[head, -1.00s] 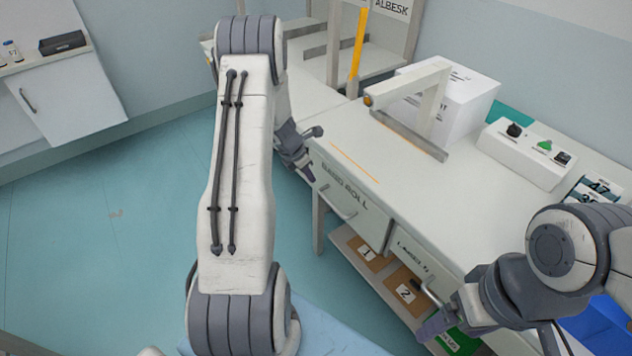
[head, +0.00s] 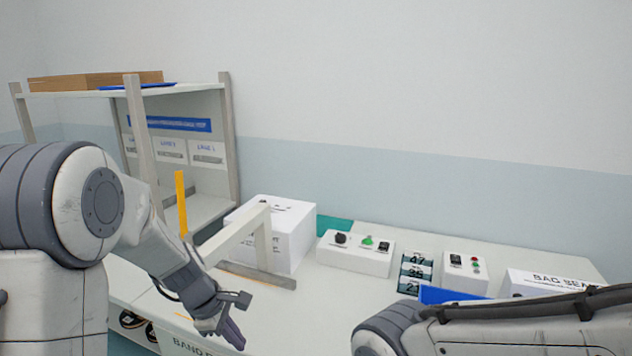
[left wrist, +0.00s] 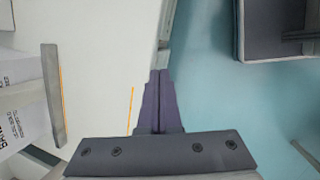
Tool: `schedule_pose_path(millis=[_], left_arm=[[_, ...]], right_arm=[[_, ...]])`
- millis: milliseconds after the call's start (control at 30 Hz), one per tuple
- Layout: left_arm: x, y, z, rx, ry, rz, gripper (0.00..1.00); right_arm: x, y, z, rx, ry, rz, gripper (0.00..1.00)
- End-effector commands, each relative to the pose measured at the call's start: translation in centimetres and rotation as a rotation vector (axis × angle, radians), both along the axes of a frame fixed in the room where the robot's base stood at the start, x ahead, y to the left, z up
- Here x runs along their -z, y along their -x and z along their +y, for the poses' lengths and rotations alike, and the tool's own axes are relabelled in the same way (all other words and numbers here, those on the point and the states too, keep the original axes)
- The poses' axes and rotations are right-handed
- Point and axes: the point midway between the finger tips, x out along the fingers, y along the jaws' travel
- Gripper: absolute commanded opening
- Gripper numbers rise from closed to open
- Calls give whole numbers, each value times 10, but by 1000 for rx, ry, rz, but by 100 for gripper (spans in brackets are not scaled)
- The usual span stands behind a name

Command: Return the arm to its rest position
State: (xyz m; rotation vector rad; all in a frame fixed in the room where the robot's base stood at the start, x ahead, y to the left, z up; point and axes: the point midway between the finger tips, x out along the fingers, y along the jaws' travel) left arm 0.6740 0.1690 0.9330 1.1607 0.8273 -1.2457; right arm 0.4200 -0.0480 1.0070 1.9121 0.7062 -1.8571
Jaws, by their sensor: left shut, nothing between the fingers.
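My left arm comes in from the left in the head view and bends down over the front of the white bench (head: 330,310). Its left gripper (head: 234,336) points down near the bench's front edge, in front of the white angled bracket (head: 262,240). In the left wrist view the left gripper (left wrist: 161,78) has its two dark fingers together with nothing between them. They lie over the bench's edge, with teal floor to the right. A link of my right arm crosses the lower right of the head view. My right gripper is out of view.
A white box (head: 280,232) stands behind the bracket. A control box (head: 355,258) with a green button, number tiles (head: 414,272) and a smaller switch box (head: 465,272) stand farther right. A shelf rack (head: 229,150) rises behind on the left, with a yellow post (head: 182,203) before it.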

Motion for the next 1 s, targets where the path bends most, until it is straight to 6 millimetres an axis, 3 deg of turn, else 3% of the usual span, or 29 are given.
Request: schedule_pose_path(millis=[33,100,200,300,433,533,633,1000], left_arm=[[-20,21,-35,214,-32,-30,0],[-39,56,-72,514,-77,-66,0],[-63,116,-110,965,-141,-124,0],[-78,172,-127,1377,-199,-180,0],[-88,223,-129,1783,-258,-238,0],[-90,244,-124,1973,-287,-263,0],[-91,253,-121,2064,-301,-273,0],[-90,254,-121,2079,-302,-275,0]], right_arm=[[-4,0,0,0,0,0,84],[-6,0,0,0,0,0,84],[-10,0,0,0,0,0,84],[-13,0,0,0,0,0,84],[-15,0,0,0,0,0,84],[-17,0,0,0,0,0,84],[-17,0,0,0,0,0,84],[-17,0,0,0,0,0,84]])
